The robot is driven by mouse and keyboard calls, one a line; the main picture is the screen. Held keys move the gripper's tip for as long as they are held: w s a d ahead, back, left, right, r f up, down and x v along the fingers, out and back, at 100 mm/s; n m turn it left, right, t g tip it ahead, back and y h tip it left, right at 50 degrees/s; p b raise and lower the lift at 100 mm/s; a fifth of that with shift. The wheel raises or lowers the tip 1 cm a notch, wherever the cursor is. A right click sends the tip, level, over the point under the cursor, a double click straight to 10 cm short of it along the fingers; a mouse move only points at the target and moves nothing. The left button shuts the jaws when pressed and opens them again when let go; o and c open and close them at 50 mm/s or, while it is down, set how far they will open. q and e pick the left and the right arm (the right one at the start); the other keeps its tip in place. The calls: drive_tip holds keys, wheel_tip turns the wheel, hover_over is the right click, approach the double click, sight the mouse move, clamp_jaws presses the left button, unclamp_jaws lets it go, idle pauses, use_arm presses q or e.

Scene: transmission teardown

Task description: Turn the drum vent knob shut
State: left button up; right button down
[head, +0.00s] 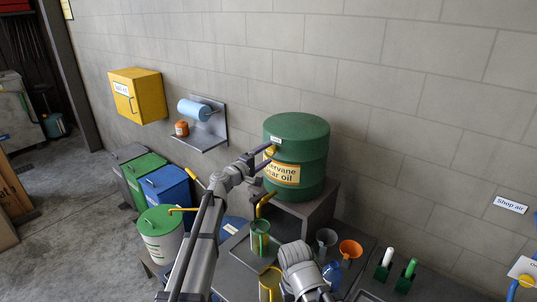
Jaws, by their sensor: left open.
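The green gear oil drum (310,141) stands on a grey stand against the wall. A small yellow part, apparently the vent knob (270,150), shows on its upper left side below a small white label (276,139). My left gripper (265,156) is open at this side of the drum, its dark fingers reaching towards the yellow part. The fingers partly hide it, and I cannot tell whether they touch it. Part of what seems to be my right arm shows at bottom centre; its gripper is not visible.
A yellow tap (264,200) juts from the drum above a green jug (260,239). Funnels, including an orange one (350,249), stand on the bench to the right. Green and blue bins (166,188) stand left. A wall shelf (204,139) holds a blue roll.

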use_arm(q)
drive_tip(key=v, duration=0.6)
drive_tip(key=s+d+f+m+g+y, duration=0.3)
drive_tip(key=s+f+m+g, duration=0.5)
drive_tip(key=s+f, duration=0.75)
drive_tip(key=s+a+f+m+g+y, duration=0.1)
drive_tip(key=s+a+f+g+y, duration=0.1)
drive_tip(key=s+a+y, duration=0.3)
drive_tip(key=s+a+f+m+g, duration=0.1)
drive_tip(key=s+a+f+g, duration=0.1)
drive_tip(key=s, duration=0.5)
drive_tip(key=s+a+f+m+g+y, duration=0.1)
drive_tip(key=s+a+f+g+y, duration=0.2)
drive_tip(key=s, duration=0.4)
drive_tip(key=s+d+f+m+b, duration=0.3)
drive_tip(key=s+d+f+b, duration=0.2)
drive_tip(key=d+f+b, duration=0.4)
wheel_tip(320, 180, down, 4)
drive_tip(key=b, duration=0.5)
drive_tip(key=shift+d+y, duration=0.35)
drive_tip(key=shift+y, duration=0.05)
